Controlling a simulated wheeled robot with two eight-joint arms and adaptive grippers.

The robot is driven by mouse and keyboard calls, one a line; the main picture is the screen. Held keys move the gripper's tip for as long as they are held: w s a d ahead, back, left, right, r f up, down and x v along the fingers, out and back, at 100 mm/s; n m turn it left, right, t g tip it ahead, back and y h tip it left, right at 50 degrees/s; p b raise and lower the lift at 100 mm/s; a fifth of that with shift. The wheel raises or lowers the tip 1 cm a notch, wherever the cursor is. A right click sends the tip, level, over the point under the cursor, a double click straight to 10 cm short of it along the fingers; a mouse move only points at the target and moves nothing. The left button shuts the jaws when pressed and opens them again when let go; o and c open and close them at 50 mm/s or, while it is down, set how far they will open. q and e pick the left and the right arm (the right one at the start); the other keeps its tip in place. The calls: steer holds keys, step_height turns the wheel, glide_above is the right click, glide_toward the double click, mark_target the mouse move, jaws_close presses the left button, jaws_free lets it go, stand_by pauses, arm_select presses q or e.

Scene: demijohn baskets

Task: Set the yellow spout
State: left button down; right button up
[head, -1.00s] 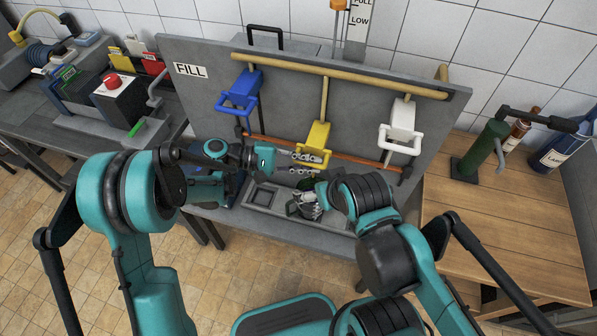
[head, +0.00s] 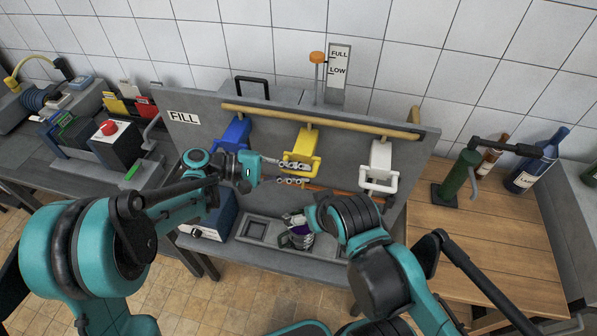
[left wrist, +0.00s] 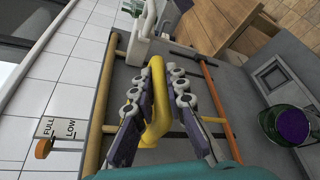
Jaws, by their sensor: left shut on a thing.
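The yellow spout (head: 304,143) hangs from the tan pipe on the grey panel, between a blue spout (head: 232,138) and a white spout (head: 379,160). My left gripper (head: 306,173) is at the yellow spout's handle loop. In the left wrist view its fingers lie on either side of the bent yellow spout handle (left wrist: 157,112), shut on it. The purple contents (left wrist: 292,125) also show in the left wrist view.
A FULL/LOW gauge (head: 338,72) stands behind the panel. A rust-coloured rail (left wrist: 214,92) runs low along the panel. A wooden table (head: 490,235) at right holds a green bottle-like device (head: 460,175) and bottles. A box with a red button (head: 112,140) stands at left.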

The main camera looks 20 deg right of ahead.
arm_select(q)
steer(key=shift+w+r, duration=0.1)
steer(key=shift+r, duration=0.15)
steer(key=c, duration=1.5)
jaws_free()
steer(key=shift+c, duration=0.2)
steer(key=shift+a, duration=0.1)
steer(key=v, duration=1.1)
steer(key=shift+a, duration=0.45)
